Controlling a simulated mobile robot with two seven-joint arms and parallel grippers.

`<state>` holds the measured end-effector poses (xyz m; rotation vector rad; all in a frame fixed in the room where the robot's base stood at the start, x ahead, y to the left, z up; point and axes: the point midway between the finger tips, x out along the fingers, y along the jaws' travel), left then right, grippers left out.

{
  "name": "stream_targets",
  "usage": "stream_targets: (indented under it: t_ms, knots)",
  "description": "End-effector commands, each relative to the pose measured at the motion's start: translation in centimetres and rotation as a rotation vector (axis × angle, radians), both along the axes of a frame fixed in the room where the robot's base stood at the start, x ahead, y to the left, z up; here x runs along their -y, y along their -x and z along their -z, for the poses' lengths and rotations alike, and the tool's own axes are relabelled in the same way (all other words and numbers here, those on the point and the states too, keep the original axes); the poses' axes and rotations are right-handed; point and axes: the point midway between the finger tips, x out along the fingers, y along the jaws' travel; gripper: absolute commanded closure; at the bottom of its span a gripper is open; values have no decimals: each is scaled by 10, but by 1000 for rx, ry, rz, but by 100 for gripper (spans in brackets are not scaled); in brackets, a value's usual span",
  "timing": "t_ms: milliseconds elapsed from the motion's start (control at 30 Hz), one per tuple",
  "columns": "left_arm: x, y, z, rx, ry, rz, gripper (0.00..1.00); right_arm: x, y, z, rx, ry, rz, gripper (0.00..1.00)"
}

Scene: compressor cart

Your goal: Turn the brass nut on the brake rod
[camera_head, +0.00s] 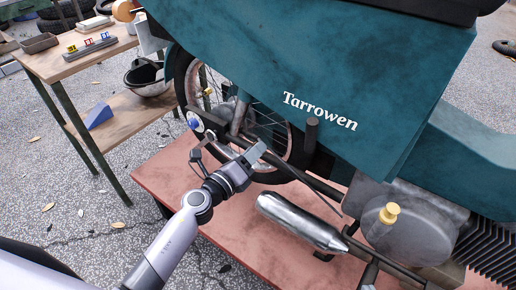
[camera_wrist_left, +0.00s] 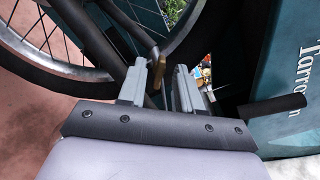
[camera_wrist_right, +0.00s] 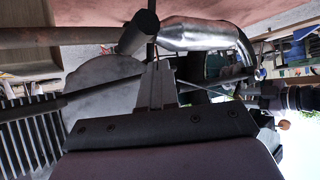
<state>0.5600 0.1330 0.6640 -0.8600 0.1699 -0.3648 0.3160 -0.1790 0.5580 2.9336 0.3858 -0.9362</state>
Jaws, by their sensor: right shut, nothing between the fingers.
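A small brass-coloured piece (camera_head: 207,91) shows by the wheel hub of the teal motorcycle (camera_head: 350,70); it looks like the nut, but I cannot be sure. My left gripper (camera_head: 257,152) is in front of the lower wheel, below and to the right of that piece. In the left wrist view its fingers (camera_wrist_left: 167,75) stand apart, with a brass-tan piece (camera_wrist_left: 153,57) at the left finger's tip; I cannot tell whether they touch. The dark rod (camera_head: 300,175) runs past the gripper. My right gripper (camera_wrist_right: 158,75) is shut and empty, near the silver exhaust (camera_wrist_right: 205,35) in its wrist view.
The motorcycle stands over a red platform (camera_head: 165,185). A silver exhaust (camera_head: 300,222) and a yellow cap (camera_head: 389,213) on the engine are to the right. A wooden bench (camera_head: 75,62) with a tray (camera_head: 40,43) and a blue wedge (camera_head: 98,116) stands at the left.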

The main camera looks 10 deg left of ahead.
Motion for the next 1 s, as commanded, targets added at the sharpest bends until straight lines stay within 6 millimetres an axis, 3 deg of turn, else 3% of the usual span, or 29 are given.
stream_targets:
  t_ms: [200, 567, 667, 1000]
  knots:
    - [8, -19, 1, 0, 1, -1, 66, -4, -2, -3, 15, -7, -3, 100]
    - [9, -23, 0, 0, 2, -1, 66, -5, -3, -4, 15, -7, -3, 100]
    - [9, -23, 0, 0, 2, -1, 98, -5, -3, -4, 16, -7, -3, 100]
    - [9, -23, 0, -9, 21, -1, 100, -4, -4, -5, 18, -7, -3, 100]
